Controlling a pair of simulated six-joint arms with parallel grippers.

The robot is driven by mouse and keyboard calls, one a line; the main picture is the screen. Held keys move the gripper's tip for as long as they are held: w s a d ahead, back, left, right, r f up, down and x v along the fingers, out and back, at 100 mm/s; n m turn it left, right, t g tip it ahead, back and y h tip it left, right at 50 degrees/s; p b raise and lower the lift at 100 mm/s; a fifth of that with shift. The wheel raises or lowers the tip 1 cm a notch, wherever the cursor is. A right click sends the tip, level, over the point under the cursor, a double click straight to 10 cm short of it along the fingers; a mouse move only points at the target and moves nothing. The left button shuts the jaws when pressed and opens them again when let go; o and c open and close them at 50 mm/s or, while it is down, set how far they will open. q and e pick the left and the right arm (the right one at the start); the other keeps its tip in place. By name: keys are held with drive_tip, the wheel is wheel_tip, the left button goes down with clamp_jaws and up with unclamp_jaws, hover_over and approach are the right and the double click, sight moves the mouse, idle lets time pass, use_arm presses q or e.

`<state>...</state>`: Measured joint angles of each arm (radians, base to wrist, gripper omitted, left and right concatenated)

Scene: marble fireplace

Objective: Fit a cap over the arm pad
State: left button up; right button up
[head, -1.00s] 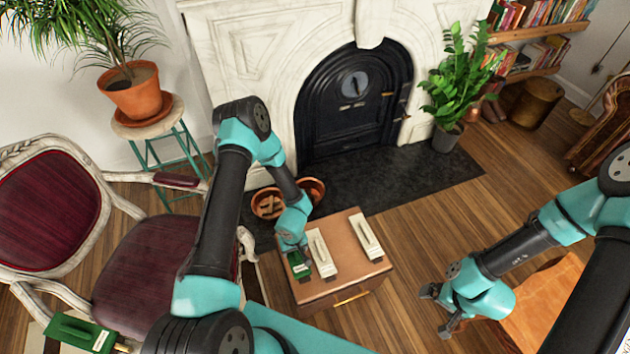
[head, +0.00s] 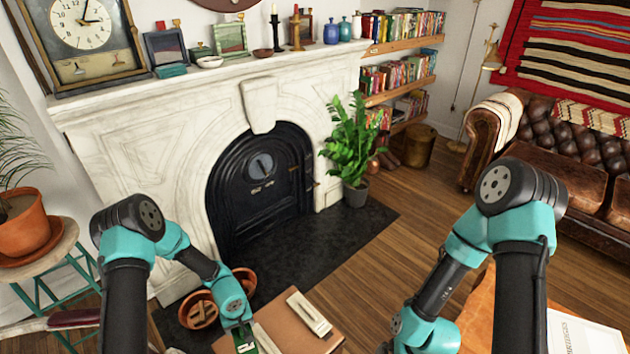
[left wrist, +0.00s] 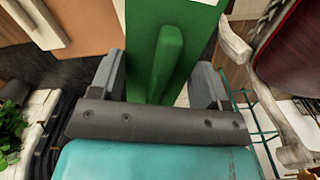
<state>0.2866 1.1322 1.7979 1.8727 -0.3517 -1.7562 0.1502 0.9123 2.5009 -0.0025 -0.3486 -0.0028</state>
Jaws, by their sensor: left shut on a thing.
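My left gripper (head: 240,322) is shut on a green cap (head: 243,338) at the bottom edge of the head view. In the left wrist view the green cap (left wrist: 165,50), with a raised grip bar, sits between the fingers. A cream cap (head: 308,313) lies on the brown-topped cabinet (head: 290,328). Part of a second cream cap shows beside the green one. A dark red arm pad (head: 75,318) on the chair shows at the lower left, mostly cut off. My right arm's wrist (head: 425,332) is at the bottom; its fingers are almost wholly out of frame.
Terracotta pots (head: 198,308) stand on the dark hearth behind the cabinet. A potted plant stands on a stool (head: 50,252) at the left. The marble fireplace (head: 215,110) is behind. In the left wrist view, the red chair (left wrist: 300,55) is at the right.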

use_arm(q)
drive_tip(key=w+d+r+m, duration=0.4)
drive_tip(key=w+r+m, duration=0.1)
drive_tip(key=w+r, duration=0.6)
